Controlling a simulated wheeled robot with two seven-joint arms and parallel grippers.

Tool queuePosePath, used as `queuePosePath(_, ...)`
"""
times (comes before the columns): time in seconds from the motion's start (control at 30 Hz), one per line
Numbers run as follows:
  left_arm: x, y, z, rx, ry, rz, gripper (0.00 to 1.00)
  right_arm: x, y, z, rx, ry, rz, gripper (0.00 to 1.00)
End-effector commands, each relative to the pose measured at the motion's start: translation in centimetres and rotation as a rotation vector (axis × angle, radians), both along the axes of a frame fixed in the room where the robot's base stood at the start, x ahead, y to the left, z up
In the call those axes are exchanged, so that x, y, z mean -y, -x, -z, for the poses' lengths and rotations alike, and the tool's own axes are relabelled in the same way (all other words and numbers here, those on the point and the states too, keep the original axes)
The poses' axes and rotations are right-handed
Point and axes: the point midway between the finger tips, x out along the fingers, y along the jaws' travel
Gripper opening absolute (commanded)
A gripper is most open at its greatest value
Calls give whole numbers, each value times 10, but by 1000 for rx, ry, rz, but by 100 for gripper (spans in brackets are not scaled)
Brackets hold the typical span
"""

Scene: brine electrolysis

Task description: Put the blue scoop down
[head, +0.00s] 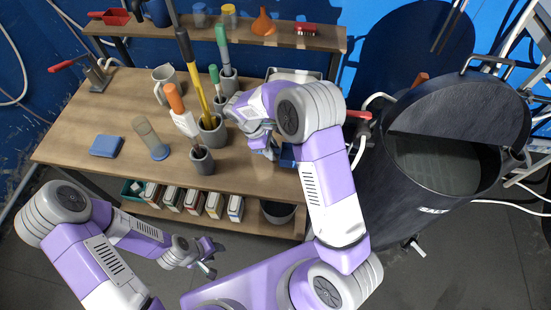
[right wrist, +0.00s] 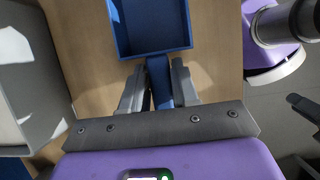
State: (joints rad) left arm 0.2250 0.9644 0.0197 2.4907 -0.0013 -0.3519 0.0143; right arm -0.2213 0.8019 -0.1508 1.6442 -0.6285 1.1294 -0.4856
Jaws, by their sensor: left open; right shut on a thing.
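The blue scoop (head: 288,155) is at the right front part of the wooden table (head: 110,110), partly hidden by my right arm in the head view. In the right wrist view, its square blue pan (right wrist: 150,28) faces the camera and looks empty. My right gripper (right wrist: 158,92) is shut on the scoop's blue handle; it also shows in the head view (head: 270,148). I cannot tell whether the scoop touches the tabletop. My left gripper (head: 208,260) is open and empty, low in front of the table, away from the scoop.
A large dark tank (head: 400,200) is at the right.

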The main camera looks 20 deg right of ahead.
Motion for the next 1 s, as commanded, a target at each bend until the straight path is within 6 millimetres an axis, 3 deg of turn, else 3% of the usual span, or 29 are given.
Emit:
queuePosePath(0.4,0,0,8,0,0,0,43,0,0,45,-1,-1,3,0)
queuePosePath(0.77,0,0,10,0,0,0,43,0,0,49,1,0,4,0)
queuePosePath(0.8,0,0,10,0,0,0,43,0,0,48,1,0,4,34)
queuePosePath(0.93,0,0,9,0,0,0,43,0,0,48,1,0,4,54)
queuePosePath(1.0,0,0,9,0,0,0,43,0,0,48,1,0,4,55)
